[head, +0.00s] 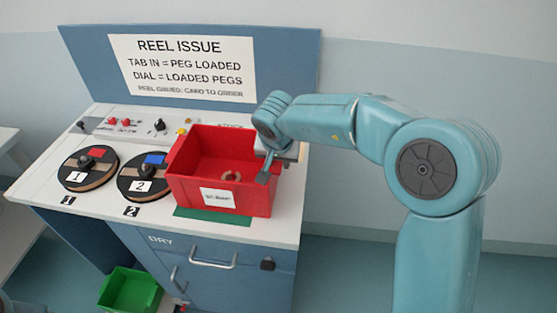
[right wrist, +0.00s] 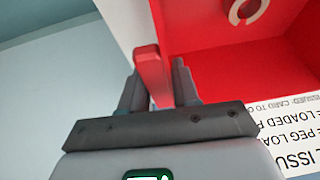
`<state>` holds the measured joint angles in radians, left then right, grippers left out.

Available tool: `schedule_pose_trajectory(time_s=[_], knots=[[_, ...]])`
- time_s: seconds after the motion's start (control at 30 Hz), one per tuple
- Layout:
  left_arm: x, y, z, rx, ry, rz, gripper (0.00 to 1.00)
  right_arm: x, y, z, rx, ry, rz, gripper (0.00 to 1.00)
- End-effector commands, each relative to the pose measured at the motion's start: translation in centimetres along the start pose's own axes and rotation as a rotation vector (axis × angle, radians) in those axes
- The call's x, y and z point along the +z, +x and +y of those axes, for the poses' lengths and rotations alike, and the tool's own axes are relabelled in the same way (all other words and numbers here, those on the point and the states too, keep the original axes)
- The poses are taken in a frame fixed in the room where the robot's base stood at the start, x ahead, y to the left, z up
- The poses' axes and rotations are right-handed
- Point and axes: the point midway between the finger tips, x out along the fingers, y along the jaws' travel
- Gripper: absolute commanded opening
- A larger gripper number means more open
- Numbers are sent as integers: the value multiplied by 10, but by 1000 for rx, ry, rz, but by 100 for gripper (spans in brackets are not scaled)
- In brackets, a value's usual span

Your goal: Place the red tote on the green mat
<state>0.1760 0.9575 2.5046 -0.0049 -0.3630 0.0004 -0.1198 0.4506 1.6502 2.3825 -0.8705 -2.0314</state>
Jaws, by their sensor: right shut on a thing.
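The red tote (head: 220,195) is on or just above the right part of the white counter, open side up, with a white label on its front. A strip of the green mat (head: 214,216) shows along the tote's front edge; the tote hides the rest. I cannot tell whether the tote's base rests on the mat. My right gripper (head: 268,168) is shut on the tote's right wall. In the right wrist view, the fingers (right wrist: 157,85) stand on both sides of the red wall (right wrist: 152,70). My left gripper is not in view.
Two round reels on the counter (head: 40,188) are marked 1 (head: 88,170) and 2 (head: 144,178), left of the tote. A control panel (head: 135,129) and a blue sign board (head: 190,65) stand behind. A green bin (head: 130,290) sits low in front.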

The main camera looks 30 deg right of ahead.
Motion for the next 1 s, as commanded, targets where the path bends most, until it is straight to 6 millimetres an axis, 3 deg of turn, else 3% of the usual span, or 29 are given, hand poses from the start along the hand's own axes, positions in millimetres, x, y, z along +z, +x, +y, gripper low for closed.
schedule_pose_trajectory(time_s=[0.13, 0.17, 0.23, 0.57, 0.67, 1.0], knots=[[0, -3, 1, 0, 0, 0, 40, -1, -1, 0, -2, 1, 2, 0], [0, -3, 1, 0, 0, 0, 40, 1, 1, 0, 1, -1, -1, 34], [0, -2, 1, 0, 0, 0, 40, 1, 1, 0, 0, -1, -1, 56], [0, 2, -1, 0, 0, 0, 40, 0, 0, 0, -1, 0, 1, 56], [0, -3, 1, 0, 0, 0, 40, -1, -14, -1, -1, 0, 2, 56], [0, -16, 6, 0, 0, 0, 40, -2, -91, -1, -3, 0, 4, 56]])
